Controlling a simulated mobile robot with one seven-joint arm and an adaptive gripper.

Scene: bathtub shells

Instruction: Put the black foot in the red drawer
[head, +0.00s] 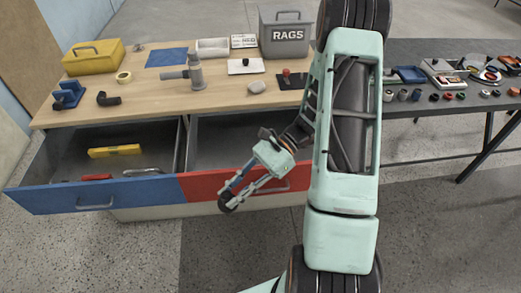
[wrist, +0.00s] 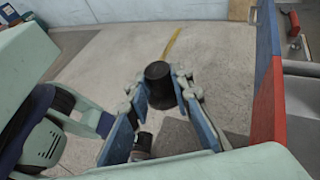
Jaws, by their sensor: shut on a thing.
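The black foot (wrist: 160,85) is a short dark cylinder between the fingertips of my gripper (wrist: 161,78) in the wrist view. In the head view the foot (head: 227,205) is small and dark at the end of my gripper (head: 229,198). My gripper is shut on it. The red drawer (head: 205,186) is pulled open and the part of its inside that shows looks empty. My gripper is outside the drawer, in front of its red front, with bare floor beneath. In the wrist view the red front (wrist: 268,110) stands to the right. My arm hides the drawer's right part.
The blue drawer (head: 140,192) stands open on the left, holding a yellow level (head: 114,151) and other tools. The workbench (head: 140,110) above carries a yellow toolbox (head: 93,58), a grey RAGS box (head: 287,35) and pipe parts. A dark table with small parts stands right.

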